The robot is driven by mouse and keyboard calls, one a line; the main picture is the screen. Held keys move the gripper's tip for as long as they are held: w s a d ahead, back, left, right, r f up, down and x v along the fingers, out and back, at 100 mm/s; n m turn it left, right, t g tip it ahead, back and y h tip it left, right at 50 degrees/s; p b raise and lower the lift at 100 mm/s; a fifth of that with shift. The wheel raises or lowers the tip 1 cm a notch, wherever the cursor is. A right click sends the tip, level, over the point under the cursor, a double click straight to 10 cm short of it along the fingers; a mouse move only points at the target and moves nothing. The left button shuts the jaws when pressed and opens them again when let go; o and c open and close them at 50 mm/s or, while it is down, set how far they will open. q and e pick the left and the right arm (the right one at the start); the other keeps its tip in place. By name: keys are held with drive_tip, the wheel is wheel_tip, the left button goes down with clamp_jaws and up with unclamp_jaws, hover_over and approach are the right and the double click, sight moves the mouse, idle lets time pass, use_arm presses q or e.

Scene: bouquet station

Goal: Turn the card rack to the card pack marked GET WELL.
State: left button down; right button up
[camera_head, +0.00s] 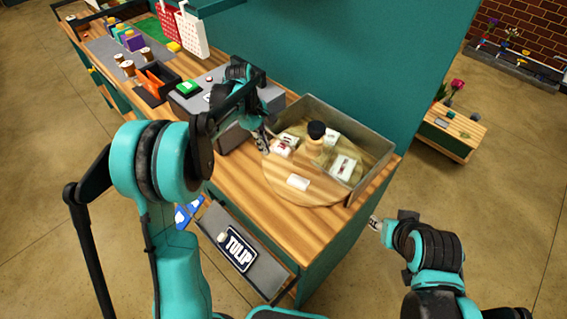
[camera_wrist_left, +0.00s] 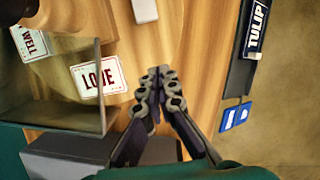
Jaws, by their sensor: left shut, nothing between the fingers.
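The card rack is a round wooden turntable (camera_head: 272,188) with a black-topped post (camera_head: 316,130). In the left wrist view a pack reading LOVE (camera_wrist_left: 98,79) lies just left of my left gripper (camera_wrist_left: 160,72). A pack whose visible word is WELL (camera_wrist_left: 32,42) is at the far left, cut by the frame edge. My left gripper (camera_head: 265,143) is shut and empty at the turntable's left edge; contact with a pack cannot be told. My right gripper (camera_head: 374,223) is off the counter's right end, its fingers too small to judge.
A grey-walled guard (camera_head: 378,160) encloses the turntable's far and right sides. A grey box (camera_head: 270,97) stands beside it on the left. A TULIP sign (camera_head: 238,249) is below the counter's front edge.

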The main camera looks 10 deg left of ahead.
use_arm(q)
drive_tip(key=b, duration=0.2)
approach(285, 180)
drive_tip(key=a+f, duration=0.1)
drive_tip(key=f, duration=0.2)
drive_tip(key=a+f, duration=0.1)
drive_tip(key=f, duration=0.1)
drive_tip(key=shift+w+a, duration=0.35)
drive_tip(key=shift+w, duration=0.05)
drive_tip(key=d, duration=0.2)
drive_tip(key=s+d, duration=0.1)
drive_tip(key=shift+f, duration=0.35)
drive_tip(key=shift+s+d, duration=0.2)
drive_tip(key=shift+d, duration=0.3)
